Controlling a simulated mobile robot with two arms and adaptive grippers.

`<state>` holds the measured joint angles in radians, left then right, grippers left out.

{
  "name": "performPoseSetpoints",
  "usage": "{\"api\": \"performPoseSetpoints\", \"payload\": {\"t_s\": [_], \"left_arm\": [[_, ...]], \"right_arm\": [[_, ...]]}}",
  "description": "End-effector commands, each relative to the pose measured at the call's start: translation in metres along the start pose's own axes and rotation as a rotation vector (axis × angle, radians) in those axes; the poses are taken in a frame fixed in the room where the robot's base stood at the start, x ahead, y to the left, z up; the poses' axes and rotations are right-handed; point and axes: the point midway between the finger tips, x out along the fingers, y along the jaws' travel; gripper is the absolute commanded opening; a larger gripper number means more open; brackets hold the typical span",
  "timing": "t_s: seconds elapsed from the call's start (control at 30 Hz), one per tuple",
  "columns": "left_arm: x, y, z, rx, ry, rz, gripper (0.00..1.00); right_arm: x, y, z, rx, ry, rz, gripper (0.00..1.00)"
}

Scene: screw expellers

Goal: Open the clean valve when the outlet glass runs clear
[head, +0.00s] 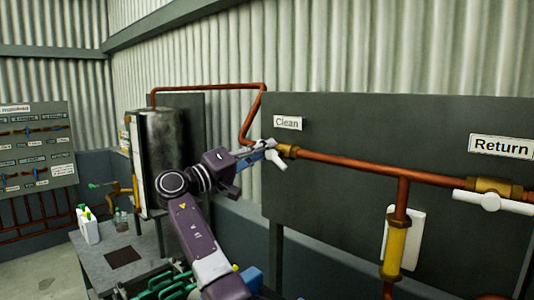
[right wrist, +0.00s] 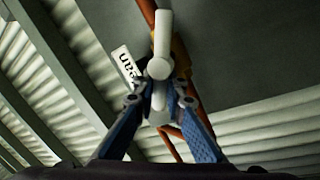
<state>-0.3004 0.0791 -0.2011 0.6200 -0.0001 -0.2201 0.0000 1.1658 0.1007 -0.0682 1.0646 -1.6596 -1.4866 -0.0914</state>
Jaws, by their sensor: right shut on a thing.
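The clean valve (head: 287,151) is a brass body on a copper pipe, beside the "Clean" label (head: 288,123). Its white handle (head: 279,162) slants down to the right in the head view. My right gripper (head: 268,148) is shut on this handle. In the right wrist view the blue fingers (right wrist: 161,101) are on both sides of the white handle (right wrist: 162,35), whose round hub faces the camera. The sight glass (head: 396,250) on the vertical pipe is filled with yellow-amber, against a white plate (head: 416,232). My left gripper is out of view.
The return valve (head: 490,200), with a white handle lying nearly along the pipe, is at the right under its "Return" label (head: 500,147). A dark metal tank (head: 160,150) and a grey table (head: 85,250) with a white bottle (head: 88,225) stand at left.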

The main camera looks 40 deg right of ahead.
Motion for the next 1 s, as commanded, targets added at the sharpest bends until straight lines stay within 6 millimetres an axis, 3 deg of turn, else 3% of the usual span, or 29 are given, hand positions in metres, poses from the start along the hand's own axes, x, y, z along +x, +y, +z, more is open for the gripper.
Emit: {"api": "performPoseSetpoints", "payload": {"t_s": [0.5,1.0], "left_arm": [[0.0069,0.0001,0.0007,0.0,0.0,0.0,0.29],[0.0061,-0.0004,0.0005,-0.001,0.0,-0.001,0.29]], "right_arm": [[-0.0032,-0.0095,0.0018,-0.404,0.111,0.0,0.0],[-0.0039,-0.0125,0.0034,-0.542,0.147,-0.001,0.0]]}}
